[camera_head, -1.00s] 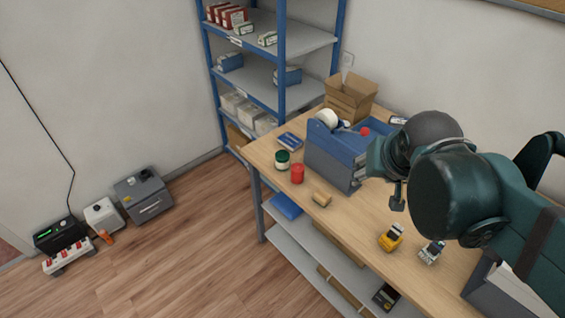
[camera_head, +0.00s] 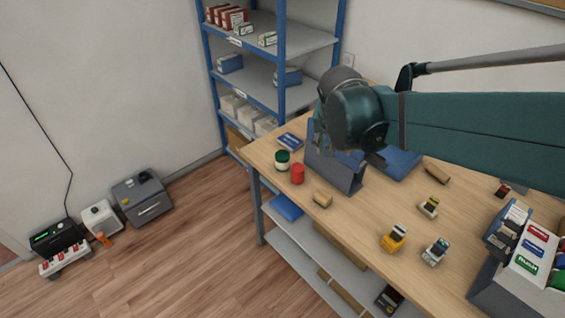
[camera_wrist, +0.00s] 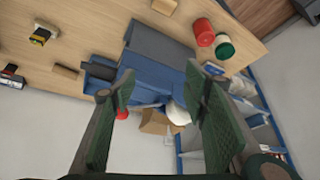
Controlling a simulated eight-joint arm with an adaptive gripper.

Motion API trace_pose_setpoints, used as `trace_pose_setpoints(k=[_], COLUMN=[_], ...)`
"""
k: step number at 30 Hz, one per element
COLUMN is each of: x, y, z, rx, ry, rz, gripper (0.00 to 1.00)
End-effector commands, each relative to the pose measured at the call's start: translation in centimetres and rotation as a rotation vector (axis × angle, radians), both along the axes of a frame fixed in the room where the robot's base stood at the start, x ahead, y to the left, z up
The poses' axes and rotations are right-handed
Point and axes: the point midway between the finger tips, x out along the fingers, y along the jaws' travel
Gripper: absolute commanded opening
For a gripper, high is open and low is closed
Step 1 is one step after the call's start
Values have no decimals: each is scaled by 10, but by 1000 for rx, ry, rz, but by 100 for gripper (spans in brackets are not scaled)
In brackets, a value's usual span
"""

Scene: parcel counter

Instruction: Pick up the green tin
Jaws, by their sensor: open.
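The green tin (camera_head: 282,160), green with a white band, stands at the left edge of the counter in the head view. In the wrist view the green tin (camera_wrist: 224,47) is at the upper right, beyond the finger on that side. A red tin (camera_head: 297,175) stands right beside it; it also shows in the wrist view (camera_wrist: 203,33). My gripper (camera_wrist: 160,83) is open, with nothing between its two green-padded fingers. In the head view it is above the blue-grey box, right of the tins, and mostly hidden by my arm.
The blue-grey box (camera_head: 338,172) stands close to the right of the tins. A small tan block (camera_head: 322,199) and a blue packet (camera_head: 290,140) lie near them. Yellow (camera_head: 393,238) and white (camera_head: 436,251) stamp-like items stand nearer the front. A shelf rack (camera_head: 282,90) is behind.

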Motion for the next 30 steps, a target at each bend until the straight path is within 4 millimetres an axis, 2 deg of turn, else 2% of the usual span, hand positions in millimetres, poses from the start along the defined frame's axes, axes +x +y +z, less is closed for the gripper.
trace_pose_setpoints(k=[6,17,30], x=[33,80,128], y=[27,75,139], z=[-21,-62,-126], rx=[-6,-17,-30], ry=[2,-5,-31], rz=[-45,-126,-228], gripper=[45,45,45])
